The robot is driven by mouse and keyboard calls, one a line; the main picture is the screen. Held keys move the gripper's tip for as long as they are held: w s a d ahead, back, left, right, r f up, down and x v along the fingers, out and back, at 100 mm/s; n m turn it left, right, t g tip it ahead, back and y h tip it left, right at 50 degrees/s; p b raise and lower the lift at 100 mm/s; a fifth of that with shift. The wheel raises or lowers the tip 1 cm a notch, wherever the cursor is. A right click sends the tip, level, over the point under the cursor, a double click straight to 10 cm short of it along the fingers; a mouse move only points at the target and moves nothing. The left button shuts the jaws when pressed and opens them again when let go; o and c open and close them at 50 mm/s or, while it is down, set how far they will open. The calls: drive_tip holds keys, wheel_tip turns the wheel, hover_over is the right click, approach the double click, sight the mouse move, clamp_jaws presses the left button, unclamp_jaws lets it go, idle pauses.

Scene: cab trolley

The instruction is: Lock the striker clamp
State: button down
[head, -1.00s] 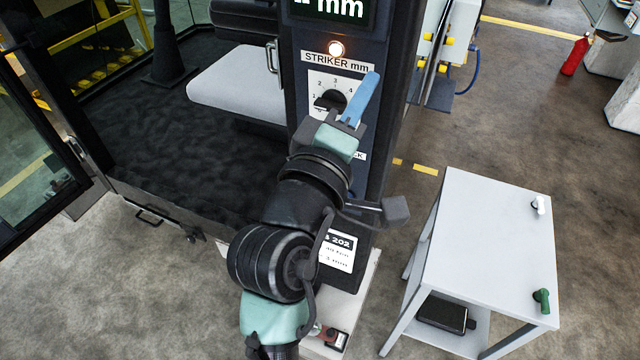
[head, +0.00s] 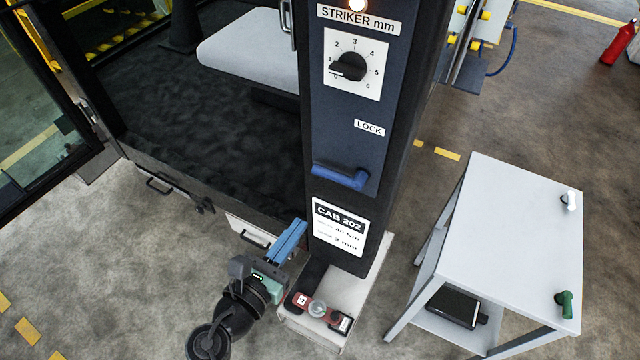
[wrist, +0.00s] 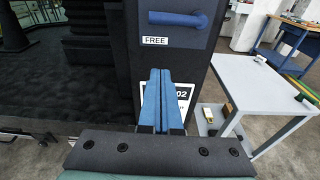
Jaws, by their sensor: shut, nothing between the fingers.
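The striker clamp is a blue lever (head: 340,176) low on the dark post. It lies roughly horizontal and also shows in the wrist view (wrist: 178,19). A LOCK label (head: 369,128) sits above it in the head view. A FREE label (wrist: 155,40) sits below its left part in the wrist view. My gripper (head: 297,228) has blue fingers pressed together and holds nothing. It is below and left of the lever, apart from it, beside the CAB 202 plate (head: 340,228). In the wrist view the shut fingers (wrist: 160,78) point toward the post below the lever.
A black STRIKER mm dial knob (head: 350,67) is above on the post, its pointer toward the low numbers. A small control box (head: 318,308) stands at the post's foot. A grey trolley (head: 510,235) stands to the right. The cab seat (head: 250,55) is behind left.

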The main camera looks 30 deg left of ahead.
sight(338, 174)
drive_tip(key=shift+w, duration=0.1)
drive_tip(key=w+f, duration=0.1)
drive_tip(key=w, duration=0.9)
drive_tip(key=r+p, duration=0.1)
drive_tip(key=s+r+p, duration=0.1)
drive_tip(key=r+p, duration=0.1)
drive_tip(key=shift+d+r, duration=0.2)
drive_tip(key=shift+r, duration=0.1)
drive_tip(key=shift+w+r, duration=0.1)
drive_tip(key=shift+w, duration=0.05)
drive_tip(key=shift+r+m, duration=0.15)
drive_tip(key=shift+m, duration=0.15)
